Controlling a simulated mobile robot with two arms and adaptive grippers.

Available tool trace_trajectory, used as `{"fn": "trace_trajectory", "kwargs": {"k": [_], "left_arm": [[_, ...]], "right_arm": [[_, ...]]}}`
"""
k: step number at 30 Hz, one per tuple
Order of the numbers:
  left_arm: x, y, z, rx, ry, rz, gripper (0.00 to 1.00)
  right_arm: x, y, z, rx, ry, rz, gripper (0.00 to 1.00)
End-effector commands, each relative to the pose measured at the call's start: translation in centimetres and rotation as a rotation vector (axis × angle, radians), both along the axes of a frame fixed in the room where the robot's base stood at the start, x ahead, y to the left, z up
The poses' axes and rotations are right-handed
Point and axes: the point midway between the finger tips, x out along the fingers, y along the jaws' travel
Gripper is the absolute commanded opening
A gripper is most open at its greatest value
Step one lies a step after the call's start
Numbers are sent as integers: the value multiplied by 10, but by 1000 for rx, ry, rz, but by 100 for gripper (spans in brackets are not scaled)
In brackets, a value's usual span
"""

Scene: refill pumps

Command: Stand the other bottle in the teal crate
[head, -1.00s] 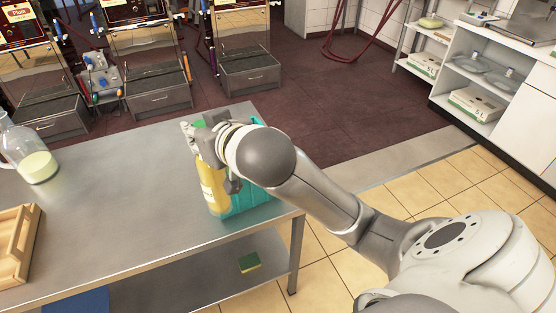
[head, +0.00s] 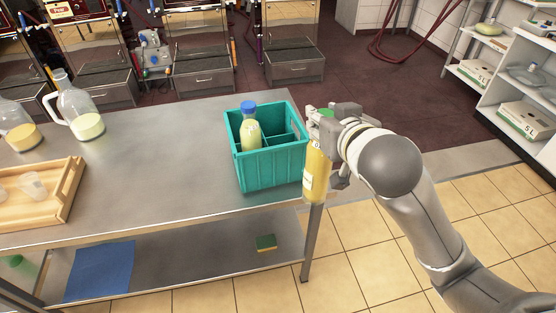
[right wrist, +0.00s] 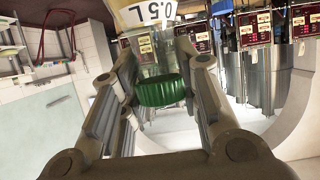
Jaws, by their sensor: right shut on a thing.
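The teal crate (head: 271,170) stands at the right end of the steel table, with dividers inside. A bottle with a blue cap and pale yellow contents (head: 250,132) stands upright in its left part. My right gripper (head: 326,122) is shut on the other bottle, a yellow one with a green cap (head: 317,172). It holds this bottle nearly upright, just right of the crate in the head view and beyond the table's end. In the right wrist view the green cap (right wrist: 160,92) and the 0.5 L label (right wrist: 145,13) show between the fingers. My left gripper is not in view.
Two glass jugs (head: 80,112) and a wooden tray (head: 40,208) with clear cups are on the table's left. The middle of the tabletop (head: 165,165) is clear. A sponge (head: 266,243) and blue cloth (head: 100,270) lie on the lower shelf.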

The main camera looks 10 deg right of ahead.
Motion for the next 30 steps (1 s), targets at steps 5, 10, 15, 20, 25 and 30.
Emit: {"fn": "trace_trajectory", "kwargs": {"k": [5, 10, 15, 20, 25, 30], "left_arm": [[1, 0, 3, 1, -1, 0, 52], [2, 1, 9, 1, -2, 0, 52], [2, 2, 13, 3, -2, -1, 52], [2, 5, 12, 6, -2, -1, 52], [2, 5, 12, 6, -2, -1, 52], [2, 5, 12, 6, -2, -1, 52]], "right_arm": [[0, 0, 6, 1, -8, 1, 0], [0, 0, 12, 1, -8, 0, 0], [0, 0, 15, 0, -8, 0, 0], [1, 0, 15, -4, -11, 2, 0], [0, 0, 15, -1, -10, 2, 0], [0, 0, 14, -1, -8, 0, 0]]}}
